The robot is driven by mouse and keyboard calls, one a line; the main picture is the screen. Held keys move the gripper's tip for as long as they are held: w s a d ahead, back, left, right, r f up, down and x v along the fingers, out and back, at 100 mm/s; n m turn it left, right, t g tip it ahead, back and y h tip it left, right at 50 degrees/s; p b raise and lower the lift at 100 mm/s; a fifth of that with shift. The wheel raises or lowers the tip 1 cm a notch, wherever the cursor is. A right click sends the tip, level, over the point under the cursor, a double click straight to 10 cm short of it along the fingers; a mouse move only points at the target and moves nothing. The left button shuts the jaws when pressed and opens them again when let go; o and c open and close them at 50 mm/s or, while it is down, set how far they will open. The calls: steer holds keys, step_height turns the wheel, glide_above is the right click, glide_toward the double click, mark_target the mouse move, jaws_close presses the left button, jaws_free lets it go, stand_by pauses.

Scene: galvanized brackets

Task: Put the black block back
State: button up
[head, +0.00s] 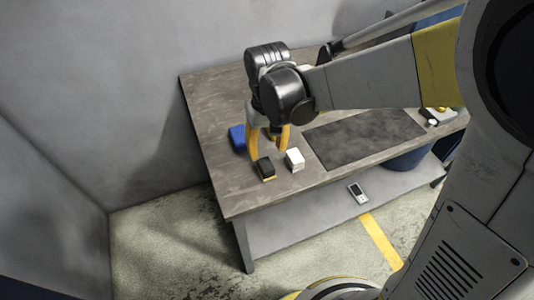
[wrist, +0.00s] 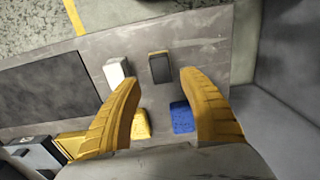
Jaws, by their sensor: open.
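The black block (head: 265,168) lies on the table near its front left edge. A yellowish strip shows along one edge of it. In the wrist view the black block (wrist: 160,68) appears just beyond the gap between my fingertips. My gripper (head: 267,152) is open, its yellow fingers pointing down close behind the black block in the head view. It also shows in the wrist view (wrist: 160,80), with nothing held between the fingers. I cannot tell how high the fingertips are above the table.
A white block (head: 294,159) lies right of the black one. A blue block (head: 237,137) lies behind, left of the gripper. A yellow block (wrist: 141,125) shows in the wrist view. A dark mat (head: 362,136) covers the table's middle. Walls stand behind and left. A device (head: 357,193) lies on the lower shelf.

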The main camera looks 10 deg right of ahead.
steer(key=s+d+r+m+t, duration=0.3)
steer(key=s+d+r+t, duration=0.4)
steer(key=s+d+r, duration=0.3)
steer(key=d+r, duration=0.1)
steer(key=d, duration=0.2)
steer(key=shift+s+d, duration=0.2)
steer(key=shift+s, duration=0.1)
stand_by(0.7)
